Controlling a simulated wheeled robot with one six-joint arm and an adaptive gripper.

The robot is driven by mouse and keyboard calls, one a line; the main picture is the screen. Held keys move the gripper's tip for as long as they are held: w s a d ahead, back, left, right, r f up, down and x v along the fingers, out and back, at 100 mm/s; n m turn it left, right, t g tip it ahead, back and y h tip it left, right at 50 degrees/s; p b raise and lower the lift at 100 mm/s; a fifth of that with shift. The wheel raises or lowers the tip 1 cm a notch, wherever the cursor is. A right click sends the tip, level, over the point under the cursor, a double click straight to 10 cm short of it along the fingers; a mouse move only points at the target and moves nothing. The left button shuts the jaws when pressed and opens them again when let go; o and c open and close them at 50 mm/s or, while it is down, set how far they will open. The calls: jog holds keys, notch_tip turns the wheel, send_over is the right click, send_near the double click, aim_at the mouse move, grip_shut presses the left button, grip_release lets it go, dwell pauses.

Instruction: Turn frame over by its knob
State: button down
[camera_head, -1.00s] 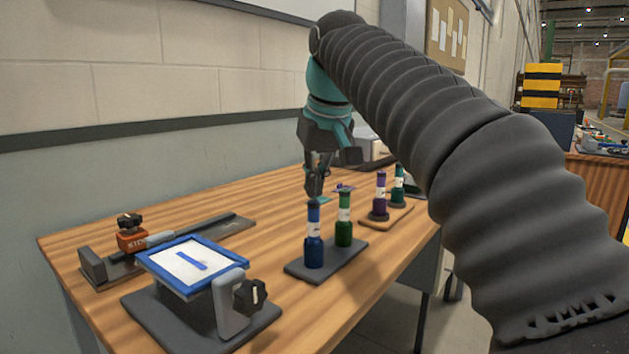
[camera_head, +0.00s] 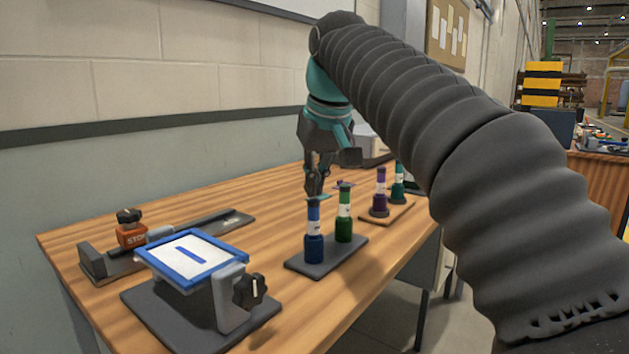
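The frame (camera_head: 170,274) has a blue rim around a white panel with a short blue bar on its upper face. It lies nearly level, slightly tilted, above a dark base plate (camera_head: 165,318), beside a grey upright bracket (camera_head: 231,300). The black knob (camera_head: 249,291) with a pale mark sits on the bracket's right side. My gripper (camera_head: 312,192) points down over the table behind the blue bottle, well apart from the frame and knob. Its fingers appear close together, but at this size I cannot tell whether they are open or shut.
A blue bottle (camera_head: 314,248) and a green bottle (camera_head: 344,230) stand on a dark tray (camera_head: 327,263) between my gripper and the knob. Purple (camera_head: 380,196) and teal (camera_head: 398,182) bottles stand farther back. An orange stop box (camera_head: 131,235) and a rail lie behind the frame.

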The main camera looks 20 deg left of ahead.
jog(key=shift+r, duration=0.1)
notch_tip(320, 180, up, 3)
jog(key=p, duration=0.3)
jog(key=shift+r+p, duration=0.75)
jog(key=shift+r, duration=1.7)
jog(key=s+d+f+m, duration=0.1)
jog(key=s+d+f, duration=0.1)
jog(key=d+f, duration=0.35)
jog(key=s+d+f+m+t+h, duration=0.1)
jog(key=s+d+f+m, duration=0.15)
jog(key=d, duration=0.55)
jog(key=s+d+f+m, duration=0.1)
jog(key=s+d+f, duration=0.15)
jog(key=d, duration=0.45)
jog(key=s+d+f+m, duration=0.1)
jog(key=s+d+f, duration=0.2)
jog(key=f, duration=0.4)
jog(key=s+d+f+m+h, duration=0.1)
jog(key=s+d+f, duration=0.3)
jog(key=s+f, duration=0.2)
jog(key=s+d+f+m+t, duration=0.1)
jog(key=s+d+f, duration=0.2)
jog(key=s+f, duration=0.2)
notch_tip(320, 180, down, 4)
jog(key=shift+s+d+r+h, duration=0.15)
jog(key=shift+r+h, duration=0.1)
jog(key=shift+h, duration=0.15)
